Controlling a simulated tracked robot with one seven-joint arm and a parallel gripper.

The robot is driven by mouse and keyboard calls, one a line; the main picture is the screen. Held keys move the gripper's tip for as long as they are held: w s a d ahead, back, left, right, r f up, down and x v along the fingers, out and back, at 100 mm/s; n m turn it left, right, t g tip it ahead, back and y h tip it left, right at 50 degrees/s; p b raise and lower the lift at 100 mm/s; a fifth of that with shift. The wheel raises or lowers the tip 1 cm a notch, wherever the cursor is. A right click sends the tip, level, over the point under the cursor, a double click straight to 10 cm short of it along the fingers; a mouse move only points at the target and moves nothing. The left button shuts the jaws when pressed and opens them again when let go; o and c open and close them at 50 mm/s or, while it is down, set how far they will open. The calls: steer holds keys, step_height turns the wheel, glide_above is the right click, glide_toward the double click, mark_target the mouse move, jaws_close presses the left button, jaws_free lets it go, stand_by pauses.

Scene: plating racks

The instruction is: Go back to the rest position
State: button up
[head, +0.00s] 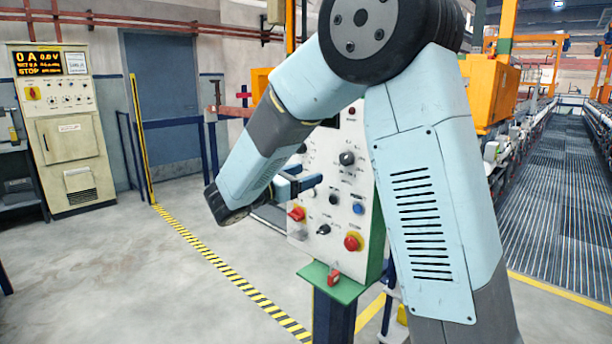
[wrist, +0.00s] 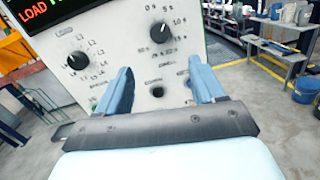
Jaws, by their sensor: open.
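My gripper (wrist: 159,70) is open, with its two blue fingers apart and nothing between them in the wrist view. It faces a white control panel (wrist: 120,40). A black knob (wrist: 159,32) lies beyond the fingertips, and another (wrist: 76,60) is to the left. A small dark round part (wrist: 157,91) shows between the fingers. In the head view, the gripper (head: 308,184) is at the left side of the same panel (head: 325,240), partly behind my arm. I cannot tell whether it touches the panel.
The panel carries a red switch (head: 297,214), a blue button (head: 358,208) and a red button (head: 352,242). A green ledge (head: 345,288) juts below. A beige cabinet (head: 70,140) stands at the left. The floor between is clear. A grated walkway (head: 555,200) runs along the right.

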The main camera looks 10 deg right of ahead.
steer(key=s+d+m+g+y, duration=0.6)
steer(key=s+d+m, duration=0.4)
steer(key=s+d, duration=0.45)
steer(key=s+a+f+m+t+y, duration=0.1)
steer(key=s+a+m+y, duration=0.1)
steer(key=s+m+y, duration=0.7)
steer(key=s+m, duration=0.4)
steer(key=s, duration=0.2)
steer(key=shift+s+a+f+t+y, duration=0.15)
steer(key=shift+s+a+t+y, duration=0.05)
steer(key=shift+a+t+y, duration=0.2)
